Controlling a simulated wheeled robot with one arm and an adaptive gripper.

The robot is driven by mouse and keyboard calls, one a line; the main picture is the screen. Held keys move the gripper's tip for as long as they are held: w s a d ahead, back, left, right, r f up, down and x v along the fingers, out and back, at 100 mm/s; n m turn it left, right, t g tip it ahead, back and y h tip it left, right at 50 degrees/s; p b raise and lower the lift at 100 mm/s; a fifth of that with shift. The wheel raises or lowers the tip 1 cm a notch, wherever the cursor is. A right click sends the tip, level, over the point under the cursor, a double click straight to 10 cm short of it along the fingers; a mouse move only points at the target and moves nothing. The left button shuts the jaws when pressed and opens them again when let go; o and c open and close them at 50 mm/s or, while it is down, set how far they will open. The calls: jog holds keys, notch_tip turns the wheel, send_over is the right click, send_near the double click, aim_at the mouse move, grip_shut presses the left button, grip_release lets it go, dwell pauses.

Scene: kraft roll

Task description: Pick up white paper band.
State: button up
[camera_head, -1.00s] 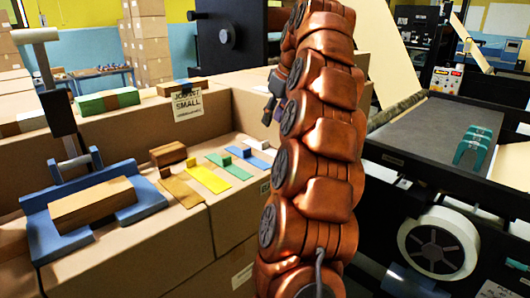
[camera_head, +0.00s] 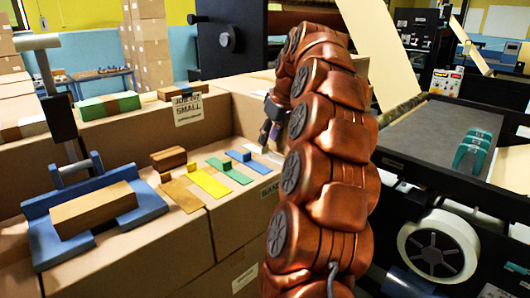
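A pale strip (camera_head: 270,149), which looks like the white paper band, lies at the right end of a row of coloured bands on the cardboard surface. My arm hides part of it. My gripper (camera_head: 269,131) is small and dark at the end of my copper-coloured arm. It points down just above the pale strip and behind the blue band. I cannot tell whether it touches the strip, or whether its fingers are apart.
Blue (camera_head: 248,161), green (camera_head: 230,171), yellow (camera_head: 208,183) and kraft-brown (camera_head: 182,195) bands lie to the left, with a small brown block (camera_head: 168,158). A blue stand (camera_head: 46,238) holds a wooden block (camera_head: 95,207). A conveyor (camera_head: 430,132) is at right.

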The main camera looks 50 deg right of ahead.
aim_at(263, 152)
jog(key=shift+p+x, duration=0.45)
jog(key=shift+x, duration=1.45)
jog(key=shift+c, duration=0.2)
jog(key=c, duration=0.4)
jog(key=shift+r, duration=0.15)
